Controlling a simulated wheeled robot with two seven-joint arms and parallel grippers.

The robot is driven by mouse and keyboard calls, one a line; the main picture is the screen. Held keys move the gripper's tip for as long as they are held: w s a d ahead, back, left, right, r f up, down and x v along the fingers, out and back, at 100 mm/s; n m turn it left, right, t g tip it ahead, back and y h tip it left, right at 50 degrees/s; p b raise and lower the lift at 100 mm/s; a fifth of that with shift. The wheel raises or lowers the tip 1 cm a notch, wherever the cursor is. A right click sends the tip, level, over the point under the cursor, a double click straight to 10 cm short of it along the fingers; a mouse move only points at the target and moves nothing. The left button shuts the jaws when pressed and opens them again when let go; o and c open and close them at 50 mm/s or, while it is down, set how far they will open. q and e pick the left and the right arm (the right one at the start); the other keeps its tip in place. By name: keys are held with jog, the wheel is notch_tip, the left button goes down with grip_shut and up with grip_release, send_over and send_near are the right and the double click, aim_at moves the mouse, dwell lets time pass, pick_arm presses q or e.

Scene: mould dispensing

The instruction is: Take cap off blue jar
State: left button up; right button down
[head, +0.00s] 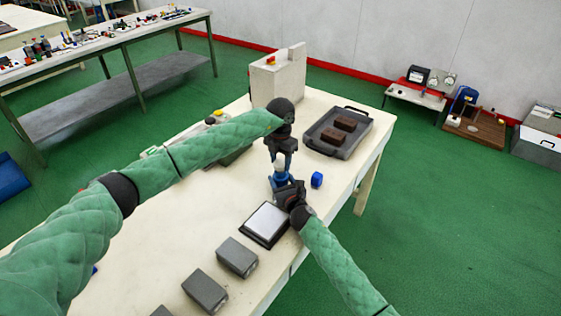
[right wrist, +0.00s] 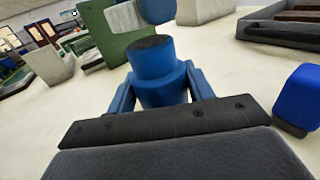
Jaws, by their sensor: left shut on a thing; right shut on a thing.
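The blue jar (right wrist: 160,80) stands upright in the right wrist view, its round top dark and uncovered. My right gripper (head: 284,184) is shut around the jar, with a blue finger on either side of it in the right wrist view. Just above the jar, and apart from it, a blue piece that looks like the cap (right wrist: 157,10) shows at the top edge, cut off by the frame. My left gripper (head: 281,154) points down over the jar and is shut on this piece. A small pale part shows between gripper and jar in the head view; its identity is unclear.
A small blue block (head: 316,180) stands right of the jar. A dark tray (head: 348,147) with brown blocks lies behind. A white-topped dark pad (head: 266,224) and grey boxes (head: 237,257) lie in front. A pale upright box (head: 279,78) stands at the back.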

aim_at(280, 163)
pick_arm(q)
jog(key=shift+r, duration=0.1)
jog(key=shift+r, duration=1.9)
pick_arm(e)
jog(key=c, duration=0.5)
grip_release()
